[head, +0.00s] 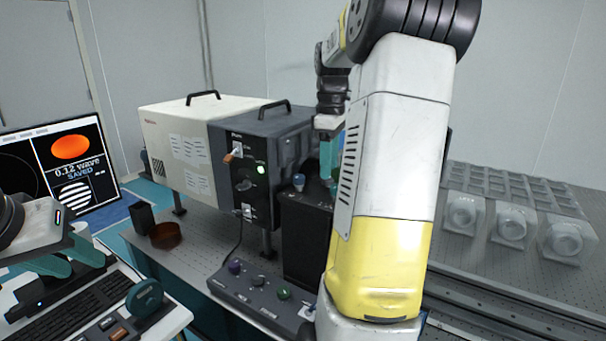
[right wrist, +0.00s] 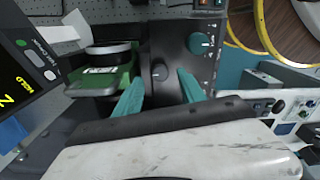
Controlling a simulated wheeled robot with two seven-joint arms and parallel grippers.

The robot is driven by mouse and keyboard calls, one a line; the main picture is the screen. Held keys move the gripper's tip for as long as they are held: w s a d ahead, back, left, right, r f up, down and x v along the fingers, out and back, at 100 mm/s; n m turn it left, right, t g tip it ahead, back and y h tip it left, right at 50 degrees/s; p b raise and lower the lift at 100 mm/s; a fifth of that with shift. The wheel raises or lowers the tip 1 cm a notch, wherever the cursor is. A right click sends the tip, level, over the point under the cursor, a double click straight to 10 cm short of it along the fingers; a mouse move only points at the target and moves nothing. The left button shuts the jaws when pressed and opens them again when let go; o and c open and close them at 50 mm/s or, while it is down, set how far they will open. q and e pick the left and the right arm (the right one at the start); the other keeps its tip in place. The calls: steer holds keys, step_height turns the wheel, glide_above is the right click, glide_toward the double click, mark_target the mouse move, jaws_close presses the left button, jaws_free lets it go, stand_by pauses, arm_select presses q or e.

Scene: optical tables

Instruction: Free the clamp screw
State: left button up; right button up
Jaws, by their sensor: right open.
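In the right wrist view, my right gripper (right wrist: 160,95) is open, its two teal fingers apart and nothing held between them. A small dark knob with a pale mark (right wrist: 158,73) sits on a dark panel between and beyond the fingertips. I cannot tell whether it is the clamp screw. A green block with a round top (right wrist: 110,75) is beside the left finger. In the head view my right arm hides most of that gripper; a bit of teal (head: 328,155) shows beside a dark instrument box (head: 262,150). My left gripper (head: 65,270) is low at the left, over the desk.
A control strip with coloured knobs (head: 260,295) lies in front. A monitor (head: 70,170) and keyboard (head: 75,310) are at the left. Pale mounts (head: 510,225) stand at the right.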

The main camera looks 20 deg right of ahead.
mark_target(328, 182)
steer(key=shift+f, duration=1.6)
jaws_close()
